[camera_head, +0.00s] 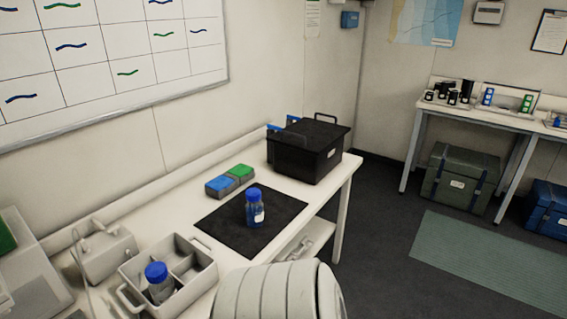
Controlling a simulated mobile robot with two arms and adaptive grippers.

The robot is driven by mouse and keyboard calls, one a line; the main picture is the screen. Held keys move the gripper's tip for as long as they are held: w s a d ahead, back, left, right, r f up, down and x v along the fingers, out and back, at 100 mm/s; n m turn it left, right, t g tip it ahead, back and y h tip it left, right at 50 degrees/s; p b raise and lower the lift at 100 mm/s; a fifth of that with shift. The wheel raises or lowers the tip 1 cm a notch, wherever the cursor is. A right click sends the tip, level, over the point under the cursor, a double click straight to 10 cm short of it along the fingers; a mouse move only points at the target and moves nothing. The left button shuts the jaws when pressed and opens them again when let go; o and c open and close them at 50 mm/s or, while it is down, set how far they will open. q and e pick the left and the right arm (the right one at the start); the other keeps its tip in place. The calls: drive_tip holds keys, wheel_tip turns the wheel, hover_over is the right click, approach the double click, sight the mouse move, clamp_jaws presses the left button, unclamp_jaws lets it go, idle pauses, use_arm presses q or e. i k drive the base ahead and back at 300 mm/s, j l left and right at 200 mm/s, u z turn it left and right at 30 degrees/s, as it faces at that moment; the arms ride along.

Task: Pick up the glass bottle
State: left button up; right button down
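A small bottle with a blue cap, a blue body and a white label (255,211) stands upright on a black mat (225,226) on the white bench. A second bottle, clear with a blue cap (159,284), stands in a compartment of a pale grey divided carrier (202,283) at the lower left. Its lower part is hidden by the carrier wall. I cannot tell from the view which of the two is the glass bottle. Neither my left nor my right gripper shows in the head view.
A black box with a handle (309,152) stands at the bench's far end. A white ribbed shape (277,297) covers part of the bench's front edge.

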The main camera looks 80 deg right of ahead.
sight(254, 211)
drive_tip(key=z, duration=2.5)
drive_tip(key=i+l+z, duration=0.1)
drive_tip(key=i+l, duration=0.15)
drive_tip(key=i, duration=0.15)
drive_tip(key=i+l+z, duration=0.15)
drive_tip(key=i, duration=0.3)
drive_tip(key=l, duration=0.05)
